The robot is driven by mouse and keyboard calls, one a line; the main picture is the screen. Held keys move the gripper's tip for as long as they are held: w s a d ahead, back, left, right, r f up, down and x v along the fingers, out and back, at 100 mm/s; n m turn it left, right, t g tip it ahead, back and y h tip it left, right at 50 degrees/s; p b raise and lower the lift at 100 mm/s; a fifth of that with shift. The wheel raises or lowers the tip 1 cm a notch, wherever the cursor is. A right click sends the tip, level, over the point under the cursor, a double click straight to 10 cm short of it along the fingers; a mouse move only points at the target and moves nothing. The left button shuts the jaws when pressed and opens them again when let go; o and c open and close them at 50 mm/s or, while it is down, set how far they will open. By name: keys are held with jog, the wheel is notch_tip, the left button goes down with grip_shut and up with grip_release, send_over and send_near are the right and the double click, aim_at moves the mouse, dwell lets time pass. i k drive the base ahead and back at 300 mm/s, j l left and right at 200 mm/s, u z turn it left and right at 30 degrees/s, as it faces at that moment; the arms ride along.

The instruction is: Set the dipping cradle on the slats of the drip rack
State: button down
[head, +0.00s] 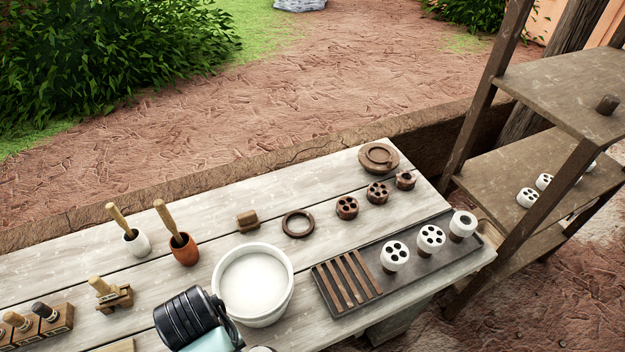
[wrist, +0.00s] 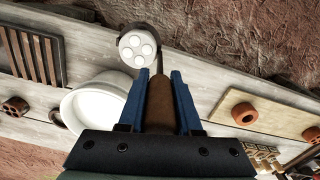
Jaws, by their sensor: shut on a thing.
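My gripper (wrist: 160,73) is shut on the brown handle (wrist: 158,103) of the dipping cradle. From the handle a thin dark rod runs to a dark ring (wrist: 123,51) at the top of the wrist view. A white piece with several holes (wrist: 138,47) appears seated in that ring. The drip rack's brown slats (wrist: 38,52) lie at upper left in the wrist view, apart from the cradle. In the head view the drip rack (head: 345,280) is at the left end of a dark tray; its slats look bare.
A white bowl of pale liquid (head: 253,283) stands just left of the drip rack. White pieces (head: 431,238) stand on the tray (head: 462,247) right of the slats. Brown pieces (head: 347,207) and a ring (head: 298,223) lie behind. Shelves (head: 520,175) stand at right.

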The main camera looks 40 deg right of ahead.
aim_at(349, 279)
jog(key=l+z, duration=0.1)
jog(key=z, duration=0.4)
jog(key=l+z, duration=0.15)
jog(key=z, duration=0.3)
jog(key=i, duration=0.7)
